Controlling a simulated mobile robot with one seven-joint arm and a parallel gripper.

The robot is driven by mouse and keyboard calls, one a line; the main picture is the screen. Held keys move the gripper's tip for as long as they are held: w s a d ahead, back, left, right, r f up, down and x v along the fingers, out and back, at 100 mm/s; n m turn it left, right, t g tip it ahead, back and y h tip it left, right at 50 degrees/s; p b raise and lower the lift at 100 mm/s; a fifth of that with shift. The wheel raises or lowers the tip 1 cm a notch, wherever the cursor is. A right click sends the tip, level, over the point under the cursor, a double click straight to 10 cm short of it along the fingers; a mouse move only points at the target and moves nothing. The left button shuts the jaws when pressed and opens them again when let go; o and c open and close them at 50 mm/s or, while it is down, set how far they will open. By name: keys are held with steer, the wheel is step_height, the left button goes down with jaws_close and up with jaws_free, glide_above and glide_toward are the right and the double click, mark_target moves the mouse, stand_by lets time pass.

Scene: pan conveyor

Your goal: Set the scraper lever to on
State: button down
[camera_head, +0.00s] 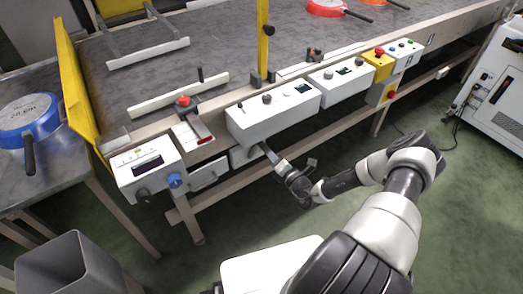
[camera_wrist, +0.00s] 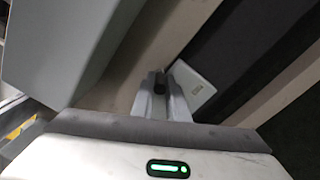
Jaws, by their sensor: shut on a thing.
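My gripper (camera_head: 266,150) reaches in under the front edge of a long white control box (camera_head: 273,113) on the conveyor's side. In the wrist view my gripper (camera_wrist: 160,88) has its two grey fingers close together, with a small dark rounded lever end (camera_wrist: 160,78) between their tips. A pale plate (camera_wrist: 192,84) lies just beyond and to the right of the fingers. The lever's base and any on/off marking are hidden, so I cannot tell its setting. In the head view the held part is hidden by the fingers and the box.
A grey bin (camera_head: 62,268) stands at lower left. The green floor at right is mostly clear.

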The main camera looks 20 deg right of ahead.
steer(key=shift+d+f+m, duration=0.45)
steer(key=shift+m, duration=0.35)
steer(key=c, duration=1.7)
jaws_free()
steer(key=shift+w+r, duration=0.1)
steer(key=p+v, duration=0.2)
steer(key=v, duration=1.5)
steer(key=shift+s+d, duration=0.1)
steer(key=shift+s, duration=0.1)
